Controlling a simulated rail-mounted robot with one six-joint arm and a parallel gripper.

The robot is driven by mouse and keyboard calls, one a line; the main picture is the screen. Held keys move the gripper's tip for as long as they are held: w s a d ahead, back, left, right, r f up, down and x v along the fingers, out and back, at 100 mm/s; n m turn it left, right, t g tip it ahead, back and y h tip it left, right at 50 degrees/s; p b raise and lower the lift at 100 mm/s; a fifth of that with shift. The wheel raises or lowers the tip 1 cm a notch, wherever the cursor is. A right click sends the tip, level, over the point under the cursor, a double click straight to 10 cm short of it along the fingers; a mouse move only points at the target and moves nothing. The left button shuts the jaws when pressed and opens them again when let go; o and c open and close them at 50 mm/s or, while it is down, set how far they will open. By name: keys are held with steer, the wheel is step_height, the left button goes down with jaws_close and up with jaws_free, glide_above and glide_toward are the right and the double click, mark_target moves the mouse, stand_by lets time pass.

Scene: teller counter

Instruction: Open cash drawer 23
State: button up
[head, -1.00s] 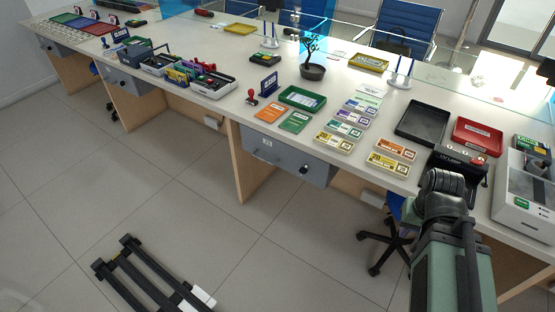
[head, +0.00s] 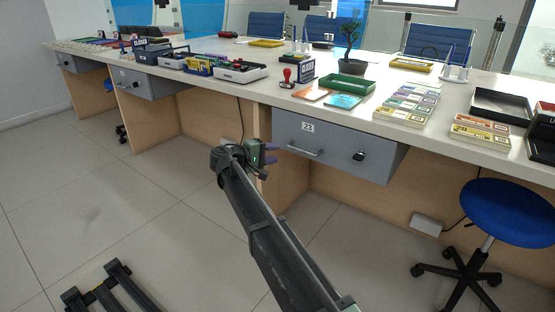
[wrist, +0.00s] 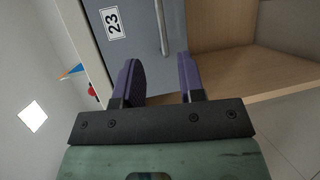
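Cash drawer 23 (head: 330,143) is a grey drawer under the counter, with a white "23" label, a bar handle and a dark lock knob (head: 359,156) on its front. It looks shut. Its bar handle (head: 305,150) is also in the wrist view (wrist: 162,28), seen end-up beyond and between my fingers. My gripper (head: 271,154) is to the left of the handle in the head view, with its purple fingers pointing toward the drawer. In the wrist view my gripper (wrist: 160,82) has its two fingers apart with nothing between them. I see no contact with the handle.
The counter top (head: 225,96) above holds a green tray (head: 347,85), a red stamp (head: 287,79) and several banknote bundles. A wooden panel (head: 255,130) stands left of the drawer. A blue stool (head: 503,210) is at right. The floor in front is mostly clear.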

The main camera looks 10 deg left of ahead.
mark_target(300, 150)
steer(key=b+x, duration=0.1)
steer(key=x, duration=0.4)
steer(key=b+x, duration=0.1)
steer(key=x, duration=0.5)
steer(key=shift+s+d, duration=0.1)
steer(key=shift+d, duration=0.25)
jaws_close()
